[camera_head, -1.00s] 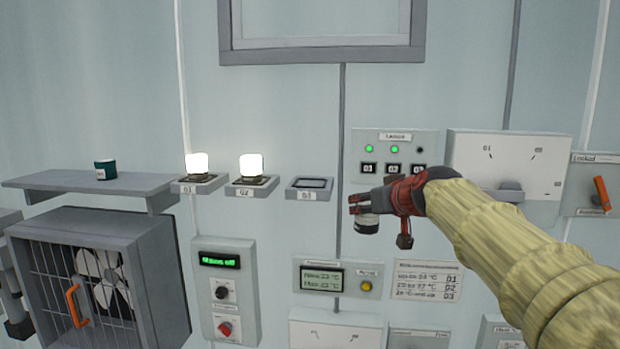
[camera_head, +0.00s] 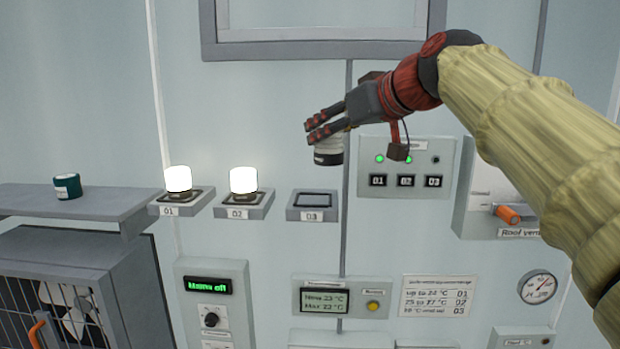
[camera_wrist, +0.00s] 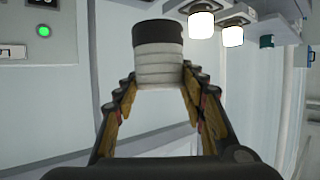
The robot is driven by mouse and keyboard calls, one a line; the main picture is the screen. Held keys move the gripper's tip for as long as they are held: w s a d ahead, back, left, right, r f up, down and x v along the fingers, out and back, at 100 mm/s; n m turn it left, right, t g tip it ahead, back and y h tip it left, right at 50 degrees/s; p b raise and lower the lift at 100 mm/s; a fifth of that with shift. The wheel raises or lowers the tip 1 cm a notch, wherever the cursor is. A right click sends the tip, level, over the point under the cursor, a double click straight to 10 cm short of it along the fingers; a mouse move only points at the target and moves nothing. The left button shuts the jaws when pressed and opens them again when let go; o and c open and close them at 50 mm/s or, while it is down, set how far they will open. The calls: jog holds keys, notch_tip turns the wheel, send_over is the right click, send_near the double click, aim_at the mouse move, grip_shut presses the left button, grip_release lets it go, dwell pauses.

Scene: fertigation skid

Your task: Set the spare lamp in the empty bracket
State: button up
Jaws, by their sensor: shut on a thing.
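My gripper (camera_head: 326,127) is shut on the spare lamp (camera_head: 328,150), a white cylinder with a dark base band. The lamp hangs below the fingers in the head view, above the empty bracket 03 (camera_head: 313,216) and slightly to its right, clear of it. In the wrist view the lamp (camera_wrist: 158,60) sits between the two fingertips, its dark end pointing away from my gripper. The empty bracket is a grey wall shelf with a dark-rimmed square recess. Lit lamps stand in bracket 01 (camera_head: 169,211) and bracket 02 (camera_head: 237,213).
The lamp panel (camera_head: 400,206) with two green lights is on the wall right of the brackets. A grey shelf (camera_head: 75,208) with a teal can (camera_head: 67,186) is at left. A display box (camera_head: 335,281) is below bracket 03. A grey frame (camera_head: 310,52) is above.

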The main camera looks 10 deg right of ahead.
jog(key=w+f, duration=0.5)
jog(key=w+f+p, duration=0.1)
jog(key=w+f, duration=0.4)
jog(key=w, duration=0.1)
jog(key=shift+a+f, duration=0.2)
jog(key=shift+f, duration=0.15)
jog(key=shift+s+f, duration=0.1)
jog(key=shift+f, duration=0.35)
jog(key=o, duration=1.3)
jog(key=shift+c, duration=0.2)
jog(key=b+v, duration=0.2)
jog(key=v, duration=1)
